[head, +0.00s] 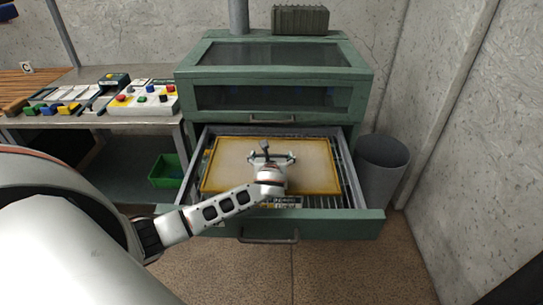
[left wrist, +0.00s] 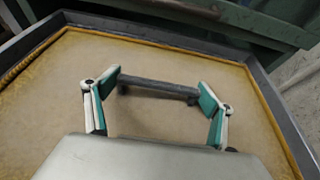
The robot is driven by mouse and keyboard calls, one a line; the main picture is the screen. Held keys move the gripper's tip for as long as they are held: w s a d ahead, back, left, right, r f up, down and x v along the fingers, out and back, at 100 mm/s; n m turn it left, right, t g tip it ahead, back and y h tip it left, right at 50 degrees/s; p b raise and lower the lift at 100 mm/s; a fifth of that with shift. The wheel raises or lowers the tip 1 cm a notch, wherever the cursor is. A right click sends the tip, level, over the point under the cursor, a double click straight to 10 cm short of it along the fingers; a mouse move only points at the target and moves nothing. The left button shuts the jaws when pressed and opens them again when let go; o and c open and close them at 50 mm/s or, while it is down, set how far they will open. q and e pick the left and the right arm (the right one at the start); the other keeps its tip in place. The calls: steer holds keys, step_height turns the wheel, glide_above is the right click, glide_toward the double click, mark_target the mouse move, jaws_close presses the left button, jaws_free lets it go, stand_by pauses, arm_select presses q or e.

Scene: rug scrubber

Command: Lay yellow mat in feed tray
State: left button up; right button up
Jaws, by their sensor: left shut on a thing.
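The yellow mat (head: 310,166) is a flat beige sheet with a yellow border. It lies level within the open feed tray (head: 370,222), the green-fronted drawer of the machine; whether it rests on the bottom is hard to tell. In the left wrist view the mat (left wrist: 55,100) fills most of the picture, its yellow edge beside the grey tray wall (left wrist: 180,42). My left gripper (head: 268,158) is over the middle of the mat. It is shut on the mat's dark grey handle bar (left wrist: 158,87), one finger at each end. My right gripper is not in view.
The green machine (head: 280,75) stands behind the tray. A grey bin (head: 383,165) stands close at its right, near the concrete wall. At the left, a bench (head: 100,122) holds button panels and small tools. A green crate (head: 167,170) is below the bench.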

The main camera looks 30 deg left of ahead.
arm_select(q)
steer(key=shift+f, duration=0.3)
steer(key=o, duration=1.6)
steer(key=shift+r, duration=0.4)
steer(key=p+v, duration=0.1)
steer(key=v, duration=0.9)
steer(key=shift+s+d+r+p, duration=0.2)
steer(key=shift+s+r+p, duration=0.05)
steer(key=shift+r+p, duration=0.05)
steer(key=shift+s+d+r, duration=0.25)
steer(key=shift+s+d, duration=0.05)
steer(key=shift+s, duration=0.3)
